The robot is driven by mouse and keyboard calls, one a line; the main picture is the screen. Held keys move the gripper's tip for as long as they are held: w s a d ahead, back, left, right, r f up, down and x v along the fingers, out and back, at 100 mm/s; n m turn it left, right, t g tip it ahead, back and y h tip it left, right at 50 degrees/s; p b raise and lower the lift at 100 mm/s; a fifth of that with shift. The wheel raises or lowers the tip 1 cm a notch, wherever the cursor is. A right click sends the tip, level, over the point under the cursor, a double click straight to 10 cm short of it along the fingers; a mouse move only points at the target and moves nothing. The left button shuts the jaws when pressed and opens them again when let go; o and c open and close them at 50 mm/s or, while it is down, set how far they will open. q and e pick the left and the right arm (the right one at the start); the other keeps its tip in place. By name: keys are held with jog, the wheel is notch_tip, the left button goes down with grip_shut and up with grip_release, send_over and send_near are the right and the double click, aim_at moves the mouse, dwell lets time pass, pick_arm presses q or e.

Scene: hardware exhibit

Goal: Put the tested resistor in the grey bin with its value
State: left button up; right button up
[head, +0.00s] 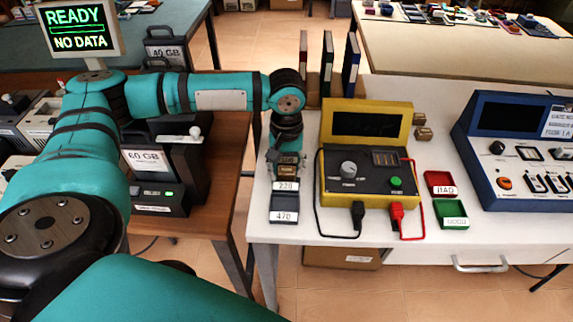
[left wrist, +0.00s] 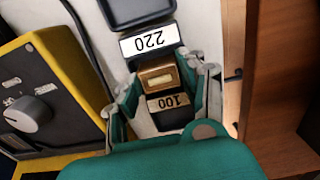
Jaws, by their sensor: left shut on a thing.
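My left gripper (head: 287,168) reaches down at the left end of the white table. In the left wrist view its fingers (left wrist: 163,92) are shut on a small brown block, the resistor (left wrist: 157,77), with a pale patch on top. The grey 220 bin (head: 285,186) and the 470 bin (head: 284,216) stand in line towards the front. The yellow tester (head: 383,110) has a dark screen. My right gripper is out of view.
Two brown blocks (head: 424,133) lie right of the tester. A red BAD tray (head: 440,181) and a green GOOD tray (head: 452,214) are in front of them. Binders (head: 327,62) stand behind the gripper. A blue console (head: 515,150) is at right.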

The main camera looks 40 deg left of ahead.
pick_arm(q)
jog(key=shift+s+f, duration=0.1)
jog(key=shift+f, duration=0.05)
jog(key=o, duration=0.7)
jog(key=shift+f, duration=0.15)
jog(key=o, duration=0.4)
jog(key=shift+f, duration=0.15)
jog(key=shift+o, duration=0.2)
jog(key=shift+d, duration=0.1)
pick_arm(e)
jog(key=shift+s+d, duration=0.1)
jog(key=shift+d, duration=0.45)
